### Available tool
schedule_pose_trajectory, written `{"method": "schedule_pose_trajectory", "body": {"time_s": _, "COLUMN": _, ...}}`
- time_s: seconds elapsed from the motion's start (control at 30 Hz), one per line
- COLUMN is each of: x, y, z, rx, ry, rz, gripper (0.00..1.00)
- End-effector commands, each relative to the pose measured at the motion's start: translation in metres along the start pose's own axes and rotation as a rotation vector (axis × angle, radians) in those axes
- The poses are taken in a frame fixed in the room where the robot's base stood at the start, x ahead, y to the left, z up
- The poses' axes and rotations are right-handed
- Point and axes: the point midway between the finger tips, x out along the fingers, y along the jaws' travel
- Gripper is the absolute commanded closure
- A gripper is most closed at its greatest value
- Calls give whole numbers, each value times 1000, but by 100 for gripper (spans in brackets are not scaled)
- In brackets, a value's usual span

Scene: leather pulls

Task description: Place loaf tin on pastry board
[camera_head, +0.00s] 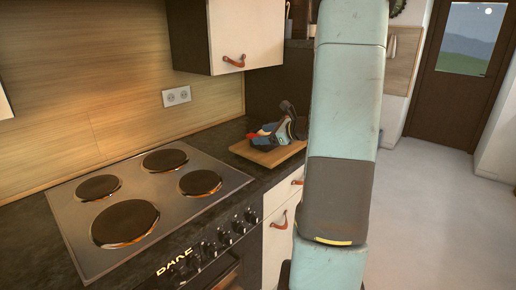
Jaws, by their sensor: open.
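The pastry board (268,157) is a light wooden board on the dark counter, right of the stove. What looks like my gripper (272,136), dark and teal, is low over the board, partly hidden by my arm. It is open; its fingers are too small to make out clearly. Small dark, blue and red shapes show at the gripper over the board. I cannot tell whether one of them is the loaf tin, or whether it touches the board.
A stove (150,200) with several round hotplates fills the counter at left. A white wall cupboard (240,35) hangs above. Drawers (283,215) with leather pulls are below the counter. Open floor (430,190) lies at right, before a brown door (465,60).

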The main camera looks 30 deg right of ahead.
Motion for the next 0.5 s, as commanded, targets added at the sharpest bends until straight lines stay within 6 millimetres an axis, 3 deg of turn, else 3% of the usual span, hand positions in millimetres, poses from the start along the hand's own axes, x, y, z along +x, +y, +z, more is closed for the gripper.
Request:
{"method": "schedule_pose_trajectory", "body": {"time_s": 0.03, "x": 3, "y": 20, "z": 20, "rx": -80, "ry": 8, "rz": 57, "gripper": 30}}
{"method": "schedule_pose_trajectory", "body": {"time_s": 0.2, "x": 1, "y": 92, "z": 67, "rx": -378, "ry": 52, "rz": 262, "gripper": 30}}
{"method": "schedule_pose_trajectory", "body": {"time_s": 0.5, "x": -34, "y": 200, "z": 112, "rx": -926, "ry": 119, "rz": 569, "gripper": 30}}
